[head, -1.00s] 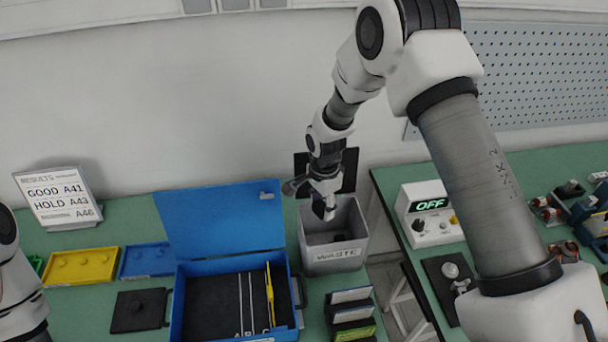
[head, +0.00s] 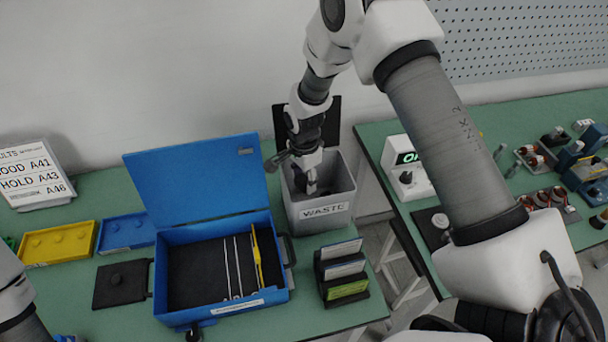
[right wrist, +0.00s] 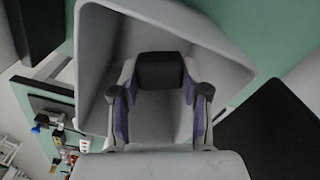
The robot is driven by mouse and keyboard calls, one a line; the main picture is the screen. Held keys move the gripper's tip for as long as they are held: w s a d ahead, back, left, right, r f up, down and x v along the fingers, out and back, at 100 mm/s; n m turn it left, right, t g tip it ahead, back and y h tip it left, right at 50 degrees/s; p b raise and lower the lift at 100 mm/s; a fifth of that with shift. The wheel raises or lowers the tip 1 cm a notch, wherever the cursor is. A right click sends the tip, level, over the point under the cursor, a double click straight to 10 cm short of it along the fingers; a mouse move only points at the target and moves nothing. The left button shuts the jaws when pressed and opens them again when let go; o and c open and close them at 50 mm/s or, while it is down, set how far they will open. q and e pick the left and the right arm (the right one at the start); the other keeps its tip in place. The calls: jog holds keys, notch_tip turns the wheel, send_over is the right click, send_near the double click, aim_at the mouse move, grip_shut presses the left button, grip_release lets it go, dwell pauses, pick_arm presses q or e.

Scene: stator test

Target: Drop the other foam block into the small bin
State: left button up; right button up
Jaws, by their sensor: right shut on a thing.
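The small grey bin labelled WASTE (head: 325,212) stands at the back right of the left bench, with its mouth open upward. My right gripper (head: 308,188) points down into the bin's mouth. In the right wrist view, its two fingers (right wrist: 160,105) are shut on a dark foam block (right wrist: 160,70), held between the tips inside the bin's pale walls (right wrist: 100,60). The block looks clear of the bin floor, but its exact height is hard to tell. Only part of my left arm shows at the left edge; its gripper is out of view.
An open blue case (head: 170,285) lies left of the bin, its lid raised. A dark card rack (head: 342,278) stands in front of the bin. A gap separates this bench from the right bench with its OFF-type display box (head: 408,178). Yellow (head: 58,243) and blue (head: 127,232) trays lie left.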

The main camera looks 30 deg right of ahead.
notch_tip(320, 180, down, 8)
jog(key=b, duration=0.4)
jog(key=shift+w+f+b, duration=0.1)
jog(key=shift+f+b, duration=0.15)
jog(key=shift+b, duration=0.05)
jog(key=shift+w+f+b, duration=0.1)
jog(key=shift+f+b, duration=0.2)
jog(key=shift+f, duration=0.35)
jog(key=shift+r, duration=0.1)
jog(key=o, duration=0.8)
